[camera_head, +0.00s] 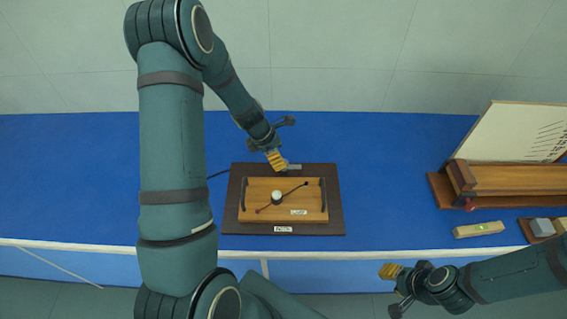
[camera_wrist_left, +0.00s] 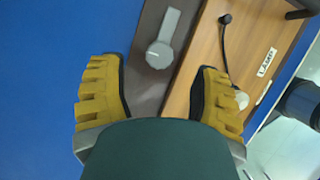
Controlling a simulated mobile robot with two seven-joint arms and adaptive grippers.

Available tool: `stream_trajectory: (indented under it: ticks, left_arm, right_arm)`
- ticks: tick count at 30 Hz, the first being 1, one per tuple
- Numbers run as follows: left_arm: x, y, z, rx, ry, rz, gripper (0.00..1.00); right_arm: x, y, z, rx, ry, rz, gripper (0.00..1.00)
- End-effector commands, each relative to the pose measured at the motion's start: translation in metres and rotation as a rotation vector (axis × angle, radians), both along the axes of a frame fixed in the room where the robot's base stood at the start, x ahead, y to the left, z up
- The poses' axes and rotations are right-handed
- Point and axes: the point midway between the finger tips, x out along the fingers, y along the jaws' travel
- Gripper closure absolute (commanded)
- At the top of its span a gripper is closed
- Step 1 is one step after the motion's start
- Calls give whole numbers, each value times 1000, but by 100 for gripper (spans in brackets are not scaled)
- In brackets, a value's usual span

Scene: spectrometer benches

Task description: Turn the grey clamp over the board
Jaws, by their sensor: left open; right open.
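The grey clamp (camera_head: 293,167) is a short flat lever with a round pivot at the back edge of the dark brown base. In the left wrist view the clamp (camera_wrist_left: 165,42) lies along the dark strip beside the wooden board (camera_wrist_left: 212,50), not across it. The board (camera_head: 252,193) carries a white knob (camera_head: 277,197) and a thin dark rod. My left gripper (camera_head: 275,160) is open at the clamp, pointing down. In the left wrist view its yellow fingers (camera_wrist_left: 158,95) are wide apart with nothing between them. My right gripper (camera_head: 391,271) is open, in front of the bench.
A blue bench top (camera_head: 390,170) gives free room around the base. At the right stand a wooden instrument (camera_head: 500,182), a white panel (camera_head: 520,130), a pale block with a green mark (camera_head: 478,230) and a small grey block (camera_head: 541,227). A dark cable runs left from the base.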

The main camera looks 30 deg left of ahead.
Motion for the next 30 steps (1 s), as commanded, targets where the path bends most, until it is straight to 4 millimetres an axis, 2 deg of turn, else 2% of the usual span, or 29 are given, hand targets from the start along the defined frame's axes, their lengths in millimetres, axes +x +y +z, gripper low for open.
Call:
stream_trajectory:
  ticks: [3, 9, 21, 26, 27, 30]
  left_arm:
    - [4, -6, -20, -1, 3, -1, 36]
    - [10, -11, -38, 1, 1, 0, 36]
    - [12, -13, -42, 0, 0, -1, 38]
    - [12, -13, -42, 0, 0, -1, 94]
    - [12, -13, -42, 0, 0, -1, 100]
    - [12, -13, -42, 0, 0, -1, 100]
  right_arm:
    - [0, 0, -4, -1, 0, 0, 66]
    - [0, 0, -5, -1, 0, 0, 66]
    - [0, 0, -6, -1, 0, 0, 66]
    - [0, 0, -6, -1, 0, 0, 66]
    - [0, 0, -6, -1, 0, 0, 66]
    - [0, 0, -6, -1, 0, 0, 66]
